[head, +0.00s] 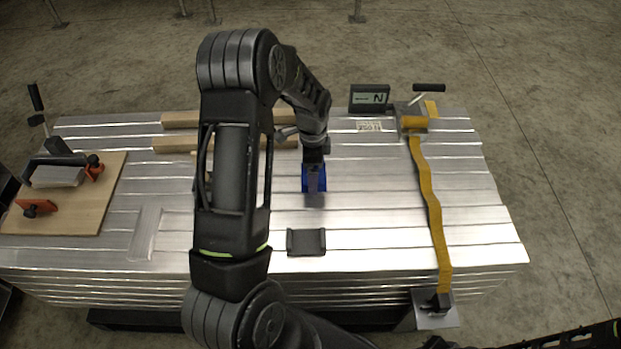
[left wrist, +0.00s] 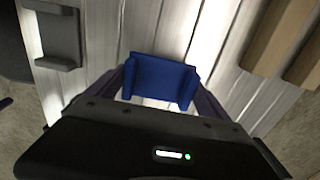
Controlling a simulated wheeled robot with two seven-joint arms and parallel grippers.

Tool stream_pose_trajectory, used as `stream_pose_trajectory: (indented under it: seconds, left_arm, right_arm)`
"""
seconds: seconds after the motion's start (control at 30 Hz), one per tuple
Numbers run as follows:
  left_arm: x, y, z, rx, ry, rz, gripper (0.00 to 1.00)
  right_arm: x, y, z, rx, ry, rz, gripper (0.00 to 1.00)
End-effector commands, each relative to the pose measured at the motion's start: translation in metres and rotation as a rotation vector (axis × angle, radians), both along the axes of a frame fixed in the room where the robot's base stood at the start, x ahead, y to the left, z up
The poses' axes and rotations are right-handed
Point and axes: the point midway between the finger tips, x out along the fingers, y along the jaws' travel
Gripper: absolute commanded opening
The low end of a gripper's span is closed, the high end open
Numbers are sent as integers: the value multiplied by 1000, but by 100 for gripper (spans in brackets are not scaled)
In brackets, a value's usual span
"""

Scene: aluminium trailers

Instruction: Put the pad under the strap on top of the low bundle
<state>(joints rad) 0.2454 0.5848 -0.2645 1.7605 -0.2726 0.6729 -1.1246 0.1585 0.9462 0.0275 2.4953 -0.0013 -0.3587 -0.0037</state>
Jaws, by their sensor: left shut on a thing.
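A blue pad with raised ends (head: 308,178) is between the fingers of my left gripper (head: 314,168), over the middle of the bundle. The left wrist view shows the same blue pad (left wrist: 160,80) gripped between the two fingers. A dark grey pad of similar shape (head: 306,242) lies on the bundle nearer the front; it also shows in the left wrist view (left wrist: 56,36). The yellow strap (head: 431,205) runs front to back across the right part of the low aluminium bundle (head: 375,230), with a wavy edge. My right gripper does not show.
A ratchet with a black handle (head: 411,112) and a small display (head: 369,97) stand at the back right. Wooden battens (head: 225,119) lie behind my left arm. A wooden board with clamps (head: 95,190) is at the left. The top between blue pad and strap is clear.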

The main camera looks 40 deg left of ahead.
Motion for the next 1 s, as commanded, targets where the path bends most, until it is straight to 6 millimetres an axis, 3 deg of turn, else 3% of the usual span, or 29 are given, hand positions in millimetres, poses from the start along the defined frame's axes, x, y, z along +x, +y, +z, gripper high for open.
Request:
stream_pose_trajectory:
  seconds: [0.17, 0.47, 0.87, 0.9, 1.0]
  left_arm:
    - [0, 0, -1, 0, 0, 0, 48]
    - [0, 0, -36, -1, 2, 0, 48]
    - [0, 0, -41, 0, 0, 0, 48]
    - [0, 0, -41, 0, 0, 0, 92]
    - [0, 0, -40, 0, 0, 0, 100]
  right_arm:
    - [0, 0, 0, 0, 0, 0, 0]
    - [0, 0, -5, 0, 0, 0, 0]
    - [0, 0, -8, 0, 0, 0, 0]
    - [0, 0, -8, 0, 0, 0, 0]
    - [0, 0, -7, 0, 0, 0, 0]
